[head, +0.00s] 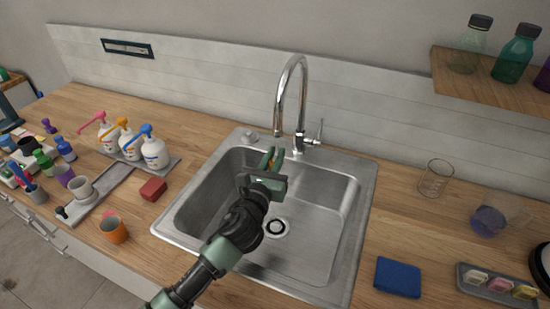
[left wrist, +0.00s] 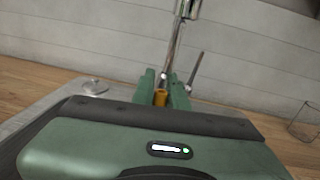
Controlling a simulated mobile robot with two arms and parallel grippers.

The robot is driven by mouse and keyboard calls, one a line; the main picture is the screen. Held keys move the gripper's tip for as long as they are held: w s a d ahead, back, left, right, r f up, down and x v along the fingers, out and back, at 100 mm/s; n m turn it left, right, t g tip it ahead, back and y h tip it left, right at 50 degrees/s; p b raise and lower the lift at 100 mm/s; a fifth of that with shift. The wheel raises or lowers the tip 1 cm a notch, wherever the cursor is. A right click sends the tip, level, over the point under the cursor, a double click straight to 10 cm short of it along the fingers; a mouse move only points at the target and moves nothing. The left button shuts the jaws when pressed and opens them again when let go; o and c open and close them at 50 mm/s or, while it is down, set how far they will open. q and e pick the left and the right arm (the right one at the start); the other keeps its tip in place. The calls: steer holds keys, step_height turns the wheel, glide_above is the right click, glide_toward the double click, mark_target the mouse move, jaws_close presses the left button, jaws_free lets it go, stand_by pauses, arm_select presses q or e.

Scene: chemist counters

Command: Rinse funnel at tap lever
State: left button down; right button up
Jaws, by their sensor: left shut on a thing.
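My left gripper (head: 272,160) reaches in over the back of the steel sink (head: 310,240), in front of the tap. It is shut on a small orange-amber thing, which I take to be the funnel (left wrist: 161,97). Only a sliver of it shows between the green fingers, so its shape and tilt are hidden. The tap (head: 303,95) is a tall curved chrome spout behind the sink. Its tap lever (head: 320,131) stands upright on the right of the tap body, and shows in the left wrist view (left wrist: 194,68). No water stream is visible. My right gripper is not in view.
Pump bottles (head: 154,150) stand on a tray left of the sink, near a red block (head: 153,189) and an orange cup (head: 114,229). To the right are a blue cloth (head: 398,277), a glass beaker (head: 436,178) and a sponge tray (head: 495,287). The sink basin looks empty.

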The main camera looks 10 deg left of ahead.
arm_select(q)
steer(key=shift+d, duration=0.15)
stand_by(0.4)
steer(key=shift+d, duration=0.45)
steer(key=shift+a, duration=0.1)
steer(key=shift+a+p, duration=0.4)
steer(key=shift+a, duration=0.15)
steer(key=shift+s+d+p, duration=0.15)
steer(key=shift+s+p, duration=0.05)
steer(key=shift+s, duration=0.6)
steer(key=shift+s+d+p, duration=0.15)
steer(key=shift+s, duration=0.6)
steer(key=shift+s+d+p, duration=0.15)
steer(key=shift+s+d, duration=0.05)
steer(key=shift+s, duration=1.05)
steer(key=shift+s+d+p, duration=0.15)
steer(key=shift+s+d, duration=0.05)
steer(key=shift+s, duration=1)
steer(key=shift+r, duration=0.1)
